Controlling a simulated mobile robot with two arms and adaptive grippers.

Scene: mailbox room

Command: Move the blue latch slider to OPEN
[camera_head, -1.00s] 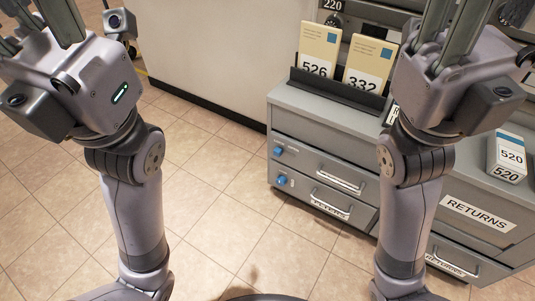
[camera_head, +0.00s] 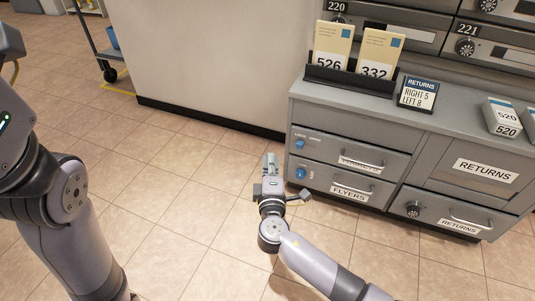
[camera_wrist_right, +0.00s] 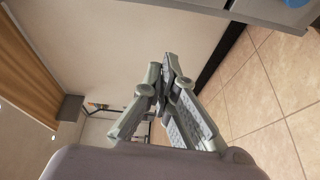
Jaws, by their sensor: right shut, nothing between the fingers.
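Two blue latch knobs sit on the left side of the grey cabinet's drawer fronts. The upper blue slider (camera_head: 300,143) is by the upper drawer, under a small label too small to read surely. The lower blue slider (camera_head: 300,173) is by the FLYERS drawer. My right gripper (camera_head: 270,158) is shut and empty, left of the cabinet and apart from both sliders. In the right wrist view its fingertips (camera_wrist_right: 168,62) meet, and part of a blue knob (camera_wrist_right: 297,3) shows at the top right edge. My left gripper's fingers are out of view; only its arm shows.
The grey cabinet (camera_head: 465,130) has drawers with bar handles and a dial. On top stand a card holder (camera_head: 340,80), a RETURNS sign (camera_head: 418,94) and a 520 box (camera_head: 502,115). The tiled floor (camera_head: 180,220) left of the cabinet is clear. A cart stands far left.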

